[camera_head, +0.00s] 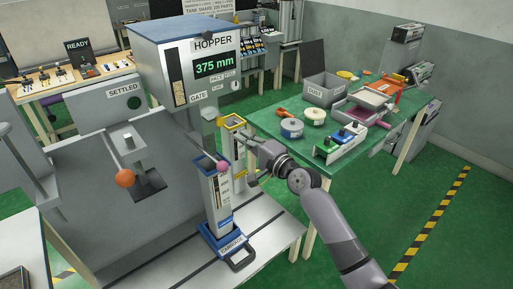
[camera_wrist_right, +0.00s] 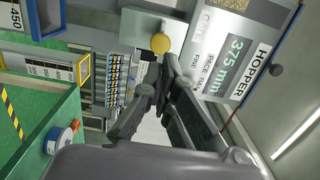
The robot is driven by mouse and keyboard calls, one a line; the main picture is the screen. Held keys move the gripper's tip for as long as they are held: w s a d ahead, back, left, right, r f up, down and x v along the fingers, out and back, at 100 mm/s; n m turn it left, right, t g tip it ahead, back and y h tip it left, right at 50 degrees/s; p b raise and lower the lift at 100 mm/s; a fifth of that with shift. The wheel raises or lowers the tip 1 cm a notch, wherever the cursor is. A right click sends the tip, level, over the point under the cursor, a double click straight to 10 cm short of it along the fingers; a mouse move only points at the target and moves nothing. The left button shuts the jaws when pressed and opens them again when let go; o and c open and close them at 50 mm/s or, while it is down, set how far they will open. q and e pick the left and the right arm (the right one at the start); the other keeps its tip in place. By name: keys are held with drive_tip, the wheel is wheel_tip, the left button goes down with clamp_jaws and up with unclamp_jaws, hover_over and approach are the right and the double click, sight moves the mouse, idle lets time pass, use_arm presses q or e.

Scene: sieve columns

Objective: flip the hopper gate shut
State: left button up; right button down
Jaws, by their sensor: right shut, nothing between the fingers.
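The blue-topped grey hopper (camera_head: 185,42) stands at the centre back, with a "375 mm" display and a GATE label (camera_head: 197,97). A yellow knob (camera_head: 221,121) sits just below the label, at a pale block; it also shows in the right wrist view (camera_wrist_right: 161,43). A column with a blue rim (camera_head: 212,190) stands below the hopper, with a pink ball (camera_head: 222,167) at its top. My right gripper (camera_head: 246,139) is shut and empty, right of and below the yellow knob; in the wrist view its fingers (camera_wrist_right: 158,80) point towards it. My left gripper is not in view.
A yellow-rimmed column (camera_head: 234,121) stands close behind my right gripper. The green table (camera_head: 262,121) at right holds a grey DUST bin (camera_head: 322,92), round lids and trays. An orange ball (camera_head: 125,178) sticks out at left below the SETTLED panel (camera_head: 121,89).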

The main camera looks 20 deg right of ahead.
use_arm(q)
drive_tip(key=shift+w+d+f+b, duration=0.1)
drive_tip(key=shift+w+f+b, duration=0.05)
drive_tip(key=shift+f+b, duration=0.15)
use_arm(e)
drive_tip(key=v, duration=0.5)
drive_tip(key=shift+s+d+r, duration=0.1)
drive_tip(key=shift+s+r, duration=0.05)
